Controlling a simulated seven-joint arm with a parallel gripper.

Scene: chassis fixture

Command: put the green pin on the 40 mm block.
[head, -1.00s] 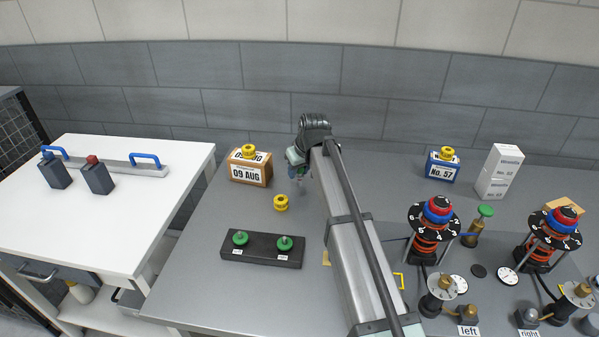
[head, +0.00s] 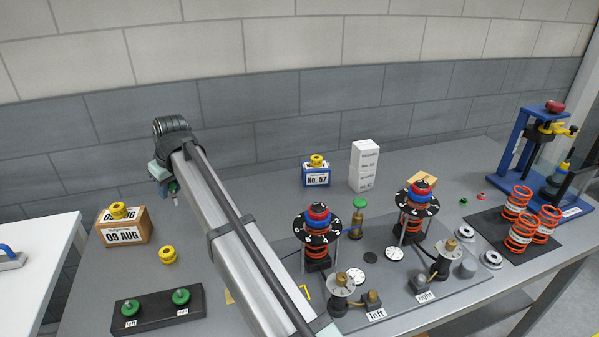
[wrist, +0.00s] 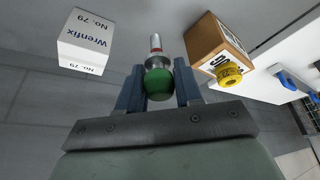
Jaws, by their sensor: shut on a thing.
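My gripper (wrist: 159,92) is shut on the green pin, which has a round green head (wrist: 159,84) and a metal shaft with a red band. The shaft points away from the fingers, toward the top of the wrist view. The pin is too small there to make out clearly. I cannot tell which thing is the 40 mm block, as no such marking is legible. A black block (head: 157,312) at front left carries two green knobs, with labels below them.
Spring stands (head: 320,240), a No. 57 box (head: 316,176), a white box (head: 364,165) and a blue press (head: 533,140) stand to the right. A white table (head: 35,290) is at left.

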